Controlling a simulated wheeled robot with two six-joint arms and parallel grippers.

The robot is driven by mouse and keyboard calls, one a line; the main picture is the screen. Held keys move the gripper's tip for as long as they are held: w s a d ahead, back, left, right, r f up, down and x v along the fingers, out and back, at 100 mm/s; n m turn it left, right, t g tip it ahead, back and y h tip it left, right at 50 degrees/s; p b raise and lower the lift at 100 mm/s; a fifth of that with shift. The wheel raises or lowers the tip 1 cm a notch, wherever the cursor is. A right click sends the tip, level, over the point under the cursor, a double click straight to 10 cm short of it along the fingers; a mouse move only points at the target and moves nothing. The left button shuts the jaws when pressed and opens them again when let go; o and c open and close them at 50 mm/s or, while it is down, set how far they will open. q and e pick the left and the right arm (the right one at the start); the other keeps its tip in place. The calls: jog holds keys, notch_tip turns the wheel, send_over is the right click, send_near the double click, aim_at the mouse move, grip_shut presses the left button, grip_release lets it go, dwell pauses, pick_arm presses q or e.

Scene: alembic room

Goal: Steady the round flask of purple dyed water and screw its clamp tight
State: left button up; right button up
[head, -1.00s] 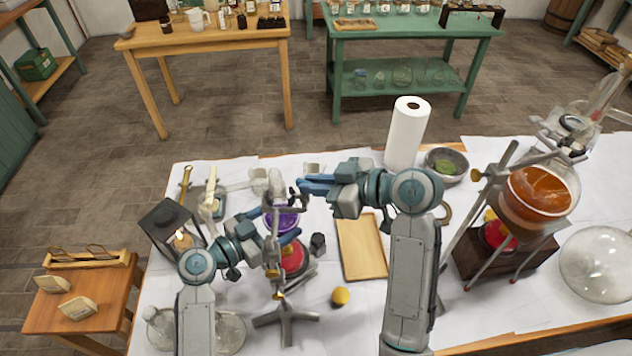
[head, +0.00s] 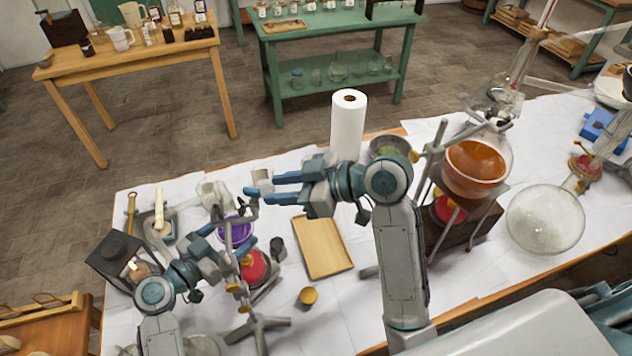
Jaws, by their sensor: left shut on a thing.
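The round flask of purple dyed water (head: 238,231) is held on a grey stand (head: 258,326), above a red-topped burner (head: 254,267); its lower part is partly hidden. My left gripper (head: 229,237) comes from the lower left and is shut on the flask, a finger on either side. The grey clamp (head: 249,205) is at the flask's neck on the stand's rod; how tight it is cannot be seen. My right gripper (head: 252,192) is open, its two blue fingers apart and pointing left, with the tips close to the clamp. I cannot tell whether they touch it.
A wooden tray (head: 322,247) and a yellow round object (head: 308,296) lie right of the stand. A lantern (head: 122,259) stands at the left. A paper towel roll (head: 348,125) is at the back. An orange flask (head: 474,168) and a clear flask (head: 546,219) stand at the right.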

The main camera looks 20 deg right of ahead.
jog(key=v, duration=0.7)
jog(key=shift+s+d, duration=0.15)
jog(key=shift+d, duration=0.1)
jog(key=shift+r, duration=0.1)
